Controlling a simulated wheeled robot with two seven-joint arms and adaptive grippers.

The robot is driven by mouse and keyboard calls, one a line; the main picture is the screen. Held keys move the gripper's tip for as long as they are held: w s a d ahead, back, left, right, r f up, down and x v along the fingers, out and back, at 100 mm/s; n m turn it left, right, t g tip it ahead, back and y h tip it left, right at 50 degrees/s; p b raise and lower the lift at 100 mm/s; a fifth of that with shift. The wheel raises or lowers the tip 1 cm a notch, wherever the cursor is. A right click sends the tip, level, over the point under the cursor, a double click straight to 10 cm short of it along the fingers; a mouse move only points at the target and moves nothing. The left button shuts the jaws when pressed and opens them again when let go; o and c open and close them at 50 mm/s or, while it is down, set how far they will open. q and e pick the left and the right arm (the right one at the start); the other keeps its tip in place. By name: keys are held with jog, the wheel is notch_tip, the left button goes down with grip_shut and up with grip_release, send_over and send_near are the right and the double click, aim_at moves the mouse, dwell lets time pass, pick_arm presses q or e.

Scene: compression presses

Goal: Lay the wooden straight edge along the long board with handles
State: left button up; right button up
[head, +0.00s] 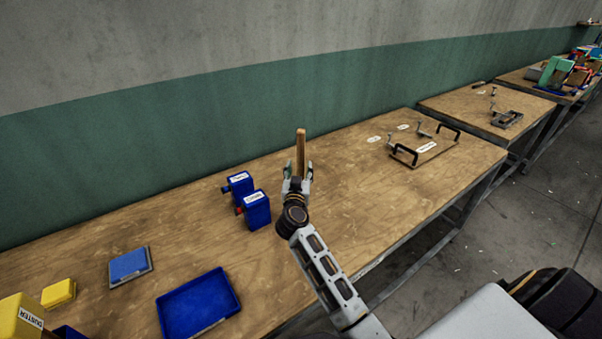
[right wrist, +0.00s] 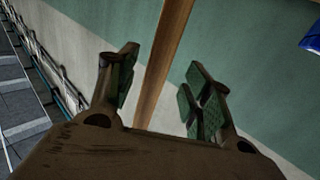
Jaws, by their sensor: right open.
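The wooden straight edge (head: 301,147) is a narrow brown strip that stands upright in the head view, rising above my right gripper (head: 298,180). In the right wrist view the strip (right wrist: 166,60) runs between the two spread fingers of the right gripper (right wrist: 160,90), with a gap on each side. Its lower end is hidden behind the gripper. The long board with handles (head: 437,153) lies flat on the bench to the right, apart from the gripper. It has two black handles and a white label. My left gripper is not in view.
A blue tray (head: 198,303), a blue pad (head: 130,266) and yellow items (head: 58,293) are at lower left. Metal clamps (head: 423,131) stand behind the board. The bench (head: 350,200) between gripper and board is clear.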

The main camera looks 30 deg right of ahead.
aim_at(301, 163)
jog(key=shift+w, duration=0.1)
dwell(0.3)
jog(key=shift+r+x, duration=0.2)
jog(key=shift+x, duration=2.4)
jog(key=shift+d, duration=0.1)
jog(key=shift+c, duration=0.3)
grip_shut()
